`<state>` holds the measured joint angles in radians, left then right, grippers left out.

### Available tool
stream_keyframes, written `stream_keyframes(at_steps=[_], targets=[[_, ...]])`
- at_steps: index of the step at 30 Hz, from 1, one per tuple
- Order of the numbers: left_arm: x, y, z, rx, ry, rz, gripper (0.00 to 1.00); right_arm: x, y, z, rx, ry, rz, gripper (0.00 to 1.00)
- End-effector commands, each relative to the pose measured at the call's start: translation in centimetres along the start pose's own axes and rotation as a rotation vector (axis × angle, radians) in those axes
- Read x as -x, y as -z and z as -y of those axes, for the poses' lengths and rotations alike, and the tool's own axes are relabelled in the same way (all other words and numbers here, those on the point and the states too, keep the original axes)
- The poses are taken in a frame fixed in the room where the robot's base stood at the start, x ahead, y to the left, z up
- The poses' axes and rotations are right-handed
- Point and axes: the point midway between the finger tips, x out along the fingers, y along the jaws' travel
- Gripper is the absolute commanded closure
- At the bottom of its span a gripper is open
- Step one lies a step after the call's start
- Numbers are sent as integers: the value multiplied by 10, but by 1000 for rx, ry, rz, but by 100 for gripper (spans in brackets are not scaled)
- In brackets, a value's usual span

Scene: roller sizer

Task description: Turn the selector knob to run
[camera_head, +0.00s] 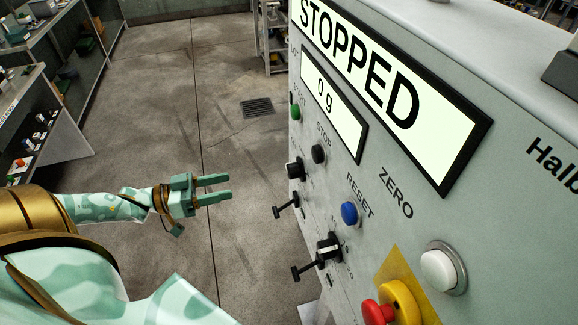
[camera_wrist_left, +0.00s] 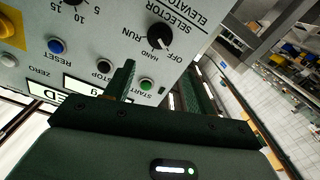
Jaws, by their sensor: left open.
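The selector knob (camera_head: 295,168) is a black round knob on the grey panel, below the green START button. In the left wrist view the selector knob (camera_wrist_left: 160,36) shows upside down, with RUN, HAND and OFF printed around it. It has a pale mark, but I cannot tell surely which word it points to. My left gripper (camera_head: 229,188) is open and empty, left of the panel and apart from the knob. In the left wrist view the fingers of my left gripper (camera_wrist_left: 161,78) point toward the panel. The display (camera_head: 390,85) reads STOPPED. My right gripper is not in view.
The panel has a green START button (camera_head: 296,112), black STOP button (camera_head: 318,153), blue RESET button (camera_head: 349,212), white ZERO button (camera_head: 440,268) and red emergency button (camera_head: 378,311). Another black knob (camera_head: 328,247) sits lower. Small black levers (camera_head: 285,207) stick out. The floor beside the panel is clear.

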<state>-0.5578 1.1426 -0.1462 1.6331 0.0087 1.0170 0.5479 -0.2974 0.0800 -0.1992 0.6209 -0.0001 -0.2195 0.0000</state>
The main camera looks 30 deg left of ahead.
Motion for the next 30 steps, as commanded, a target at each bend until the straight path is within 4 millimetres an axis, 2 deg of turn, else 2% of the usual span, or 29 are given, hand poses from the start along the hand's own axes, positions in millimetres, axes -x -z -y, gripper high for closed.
stream_keyframes(at_steps=[7, 12, 18, 24, 30], targets=[[-54, -2, 2, -4, 0, -6, 45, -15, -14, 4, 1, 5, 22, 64], [-98, -2, 2, -5, 0, -5, 45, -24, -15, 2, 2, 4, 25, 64], [-136, -2, 2, -5, 2, -3, 45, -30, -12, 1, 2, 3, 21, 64], [-153, -2, 2, -4, 4, 1, 45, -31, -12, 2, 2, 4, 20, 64], [-155, -2, 2, -4, 4, 1, 45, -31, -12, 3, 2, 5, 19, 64]])
